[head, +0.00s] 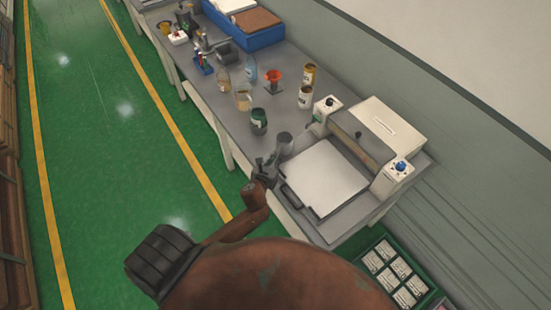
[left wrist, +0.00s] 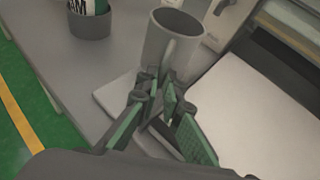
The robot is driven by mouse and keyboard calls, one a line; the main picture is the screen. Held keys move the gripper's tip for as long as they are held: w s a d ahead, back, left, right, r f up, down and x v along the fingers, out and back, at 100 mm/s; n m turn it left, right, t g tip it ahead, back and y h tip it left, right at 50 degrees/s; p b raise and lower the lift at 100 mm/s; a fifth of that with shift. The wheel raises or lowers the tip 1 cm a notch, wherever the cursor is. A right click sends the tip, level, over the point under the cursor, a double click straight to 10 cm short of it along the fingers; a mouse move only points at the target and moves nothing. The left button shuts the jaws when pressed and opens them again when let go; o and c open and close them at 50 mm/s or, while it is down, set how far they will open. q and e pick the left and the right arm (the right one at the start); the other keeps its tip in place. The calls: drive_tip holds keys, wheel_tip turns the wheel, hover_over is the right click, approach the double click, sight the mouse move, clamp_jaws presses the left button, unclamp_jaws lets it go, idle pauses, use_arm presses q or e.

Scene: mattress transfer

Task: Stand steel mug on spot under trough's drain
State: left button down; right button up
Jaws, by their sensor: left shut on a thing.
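The steel mug (head: 285,140) is a grey open cylinder at the near left corner of the white-plated machine. In the left wrist view the mug (left wrist: 170,45) looks about upright, with its handle toward my gripper. My left gripper (head: 266,165) is shut on the mug's handle; its green-padded fingers (left wrist: 160,97) also show in the wrist view. The mug's base is partly hidden by the fingers, so I cannot tell whether it touches anything. I cannot make out a trough drain or its spot for certain. My right gripper is not in view.
The machine has a white plate (head: 325,178) and a white housing (head: 388,128). Beyond the mug on the grey bench (head: 237,135) stand a dark green-labelled jar (head: 259,121), bottles, tins and an orange funnel (head: 273,76). A blue tray (head: 250,38) is at the far end.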

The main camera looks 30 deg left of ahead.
sight(287, 153)
use_arm(q)
drive_tip(key=shift+w+d+f+b, duration=0.25)
drive_tip(key=shift+w+f+b, duration=0.2)
drive_tip(key=shift+w+b, duration=0.15)
drive_tip(key=shift+w+d+f+b, duration=0.25)
drive_tip(key=shift+w+f+b, duration=0.2)
drive_tip(key=shift+b, duration=0.1)
drive_tip(key=shift+w+d, duration=0.1)
drive_tip(key=shift+w, duration=0.15)
drive_tip(key=shift+w+d+r, duration=0.1)
drive_tip(key=shift+w+d, duration=0.1)
drive_tip(key=shift+w, duration=0.25)
drive_tip(key=shift+w+d+r, duration=0.1)
drive_tip(key=shift+w+d, duration=0.05)
drive_tip(key=shift+w, duration=0.3)
drive_tip(key=shift+w+d, duration=0.35)
drive_tip(key=shift+w, duration=0.55)
drive_tip(key=shift+w+d, duration=0.35)
drive_tip(key=shift+w, duration=0.5)
drive_tip(key=shift+w+d, duration=0.3)
drive_tip(key=shift+w, duration=0.35)
drive_tip(key=shift+f, duration=0.35)
drive_tip(key=c, duration=2)
unclamp_jaws()
